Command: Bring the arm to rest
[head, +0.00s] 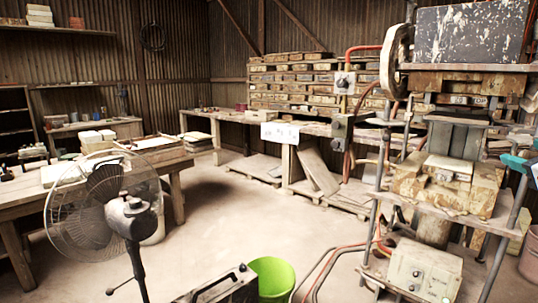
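My gripper is not in view, and I see no part of my arm that I can make out for sure. The tile press (447,180) stands at the right of the head view. It has a paint-splashed dark block at its top, a wheel (394,60) on its left side and a worn block with a pale top at mid height. A small teal object (515,163) shows at the right edge beside the press; I cannot tell what it is.
A standing fan (104,205) is at the left before a wooden table (172,160). A green bucket (272,279) stands at the bottom middle, with hoses (330,266) running towards the press. A beige control box (424,270) sits low on the press. The middle floor (225,215) is clear.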

